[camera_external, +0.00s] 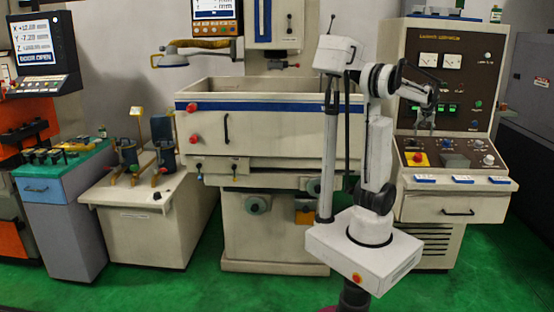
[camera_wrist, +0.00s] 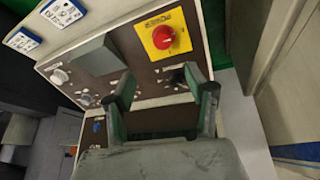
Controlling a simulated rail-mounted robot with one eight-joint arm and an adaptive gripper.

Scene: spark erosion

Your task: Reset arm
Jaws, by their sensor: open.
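My arm stands upright on its white base, in front of the machines and right of centre in the external view. Its upper part bends to the right, and my gripper (camera_external: 424,122) hangs in front of the brown generator cabinet (camera_external: 467,52), above its sloped control desk. In the wrist view my gripper (camera_wrist: 165,92) shows two dark fingers spread apart with nothing between them. Beyond the fingertips is the brown control panel (camera_wrist: 130,45) with a red knob on a yellow plate (camera_wrist: 163,37). I cannot tell the exact distance from fingertips to panel.
The spark erosion machine's tank (camera_external: 270,130) stands left of my arm. A low cabinet with pumps (camera_external: 150,215) and a blue tool cabinet (camera_external: 62,215) stand further left, near a display screen (camera_external: 34,45). Green floor (camera_external: 470,280) is clear at the front right.

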